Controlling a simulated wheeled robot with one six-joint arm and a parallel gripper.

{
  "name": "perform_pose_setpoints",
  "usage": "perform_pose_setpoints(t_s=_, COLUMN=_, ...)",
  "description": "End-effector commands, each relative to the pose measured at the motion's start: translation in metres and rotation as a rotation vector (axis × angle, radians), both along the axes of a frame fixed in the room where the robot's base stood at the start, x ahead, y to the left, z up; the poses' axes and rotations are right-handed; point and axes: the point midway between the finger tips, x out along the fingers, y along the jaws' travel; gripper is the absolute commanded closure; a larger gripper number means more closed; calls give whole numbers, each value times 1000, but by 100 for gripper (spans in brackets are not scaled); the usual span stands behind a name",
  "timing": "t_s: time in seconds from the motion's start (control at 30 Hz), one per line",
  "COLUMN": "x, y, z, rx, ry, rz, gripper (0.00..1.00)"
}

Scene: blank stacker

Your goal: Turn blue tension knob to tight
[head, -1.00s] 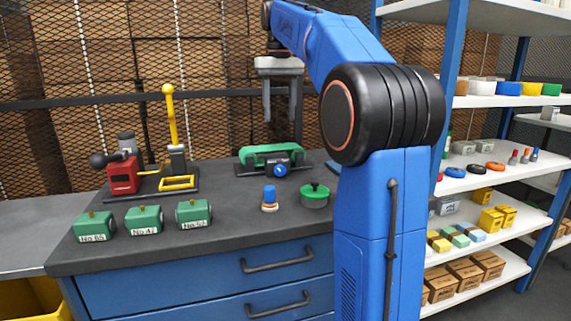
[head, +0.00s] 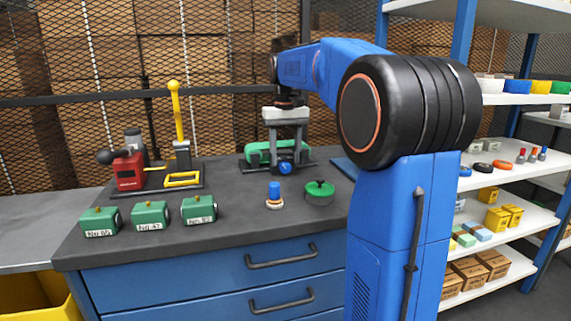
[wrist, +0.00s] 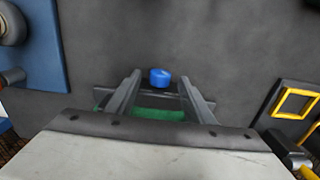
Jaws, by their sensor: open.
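The blue tension knob (head: 285,168) is a round blue cap on the dark front of a green device (head: 257,153) at the back of the bench. In the wrist view the knob (wrist: 159,77) shows between the two finger ends, with a gap on either side. My gripper (head: 285,155) is open and points down over the device, its grey fingers spread. The green body (wrist: 158,113) shows between the fingers in the wrist view, partly hidden by the gripper. The knob's marking for tight cannot be made out.
A blue-topped stamp (head: 274,194) and a round green-lidded pot (head: 320,192) stand in front of the device. Several green labelled blocks (head: 150,215) sit front left. A red machine with a yellow lever (head: 178,115) stands behind them. Shelves (head: 520,100) are at the right.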

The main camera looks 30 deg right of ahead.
Motion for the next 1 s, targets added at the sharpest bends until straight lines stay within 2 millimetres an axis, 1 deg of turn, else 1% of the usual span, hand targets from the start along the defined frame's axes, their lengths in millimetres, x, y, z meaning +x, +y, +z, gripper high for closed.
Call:
perform_pose_setpoints(t_s=0.1, x=0, y=0, z=-14, rx=0, ry=1, rz=0, gripper=52)
perform_pose_setpoints(t_s=0.2, x=0, y=0, z=-21, rx=0, ry=-1, rz=0, gripper=52)
perform_pose_setpoints(t_s=0.33, x=0, y=0, z=-26, rx=0, ry=0, rz=0, gripper=52)
perform_pose_setpoints(t_s=0.57, x=0, y=0, z=-27, rx=0, ry=-1, rz=0, gripper=52)
perform_pose_setpoints(t_s=0.6, x=0, y=0, z=-27, rx=0, ry=-1, rz=0, gripper=55)
perform_pose_setpoints(t_s=0.77, x=0, y=0, z=-27, rx=0, ry=-1, rz=0, gripper=93)
perform_pose_setpoints(t_s=1.0, x=0, y=-1, z=-27, rx=29, ry=-7, rz=-3, gripper=93)
